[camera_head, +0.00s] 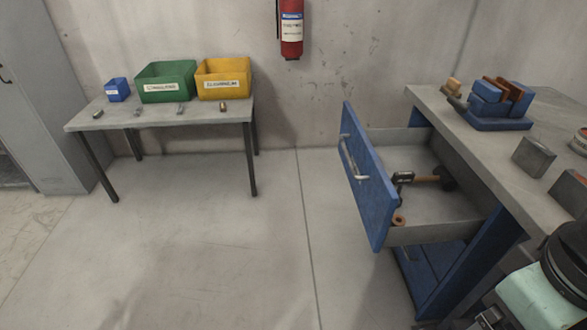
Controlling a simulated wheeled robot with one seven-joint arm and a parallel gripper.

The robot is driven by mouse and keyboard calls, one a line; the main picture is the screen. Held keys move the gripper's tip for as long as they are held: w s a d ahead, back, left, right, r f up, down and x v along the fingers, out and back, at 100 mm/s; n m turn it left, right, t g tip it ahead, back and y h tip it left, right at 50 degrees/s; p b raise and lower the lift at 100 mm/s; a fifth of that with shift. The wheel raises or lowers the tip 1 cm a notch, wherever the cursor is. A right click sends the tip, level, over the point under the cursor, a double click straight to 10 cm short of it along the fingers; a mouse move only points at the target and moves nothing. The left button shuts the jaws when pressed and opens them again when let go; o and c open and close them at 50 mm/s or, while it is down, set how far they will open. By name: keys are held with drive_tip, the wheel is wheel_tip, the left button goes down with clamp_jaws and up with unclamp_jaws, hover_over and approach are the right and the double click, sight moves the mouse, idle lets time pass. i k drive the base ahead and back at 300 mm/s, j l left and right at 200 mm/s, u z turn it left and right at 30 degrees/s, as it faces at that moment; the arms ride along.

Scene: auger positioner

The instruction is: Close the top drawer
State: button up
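The top drawer (367,180) of the blue workbench on the right is pulled far out to the left. Its blue front has a pale curved handle (352,158), and its grey inside is exposed. The drawer's rear end is hidden under the worktop. My gripper's fingers are not visible; only what looks like part of my arm shows in the lower right corner.
A side table (160,120) with green, yellow and blue bins stands at the back left. The floor left of the drawer is clear.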

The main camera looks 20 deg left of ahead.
sight(369, 158)
drive_tip(key=u, duration=0.55)
drive_tip(key=i+j+z, duration=0.3)
drive_tip(key=i+j, duration=0.45)
